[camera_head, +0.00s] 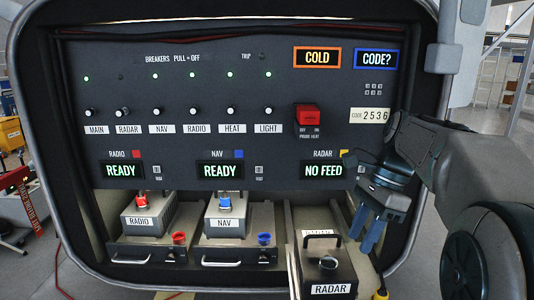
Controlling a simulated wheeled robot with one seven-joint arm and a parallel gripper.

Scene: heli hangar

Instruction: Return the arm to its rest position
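My arm (470,170) reaches in from the right edge, in front of the panel's right side. My gripper (366,236) points down, with two blue fingers apart and nothing seen between them. It hangs just right of and above the RADAR unit (328,268), a dark box with a handle on top and a black knob. That unit sits farther forward than the RADIO unit (149,219) and the NAV unit (225,218). I cannot tell whether the gripper touches anything. The arm hides part of the panel's lower right.
The dark panel (215,55) has a row of breaker knobs, a red PROBE HEAT switch (307,116), a COLD display (317,57) and a NO FEED display (323,171). The bay's thick frame (437,60) stands close to my arm. A yellow connector (381,295) is below the gripper.

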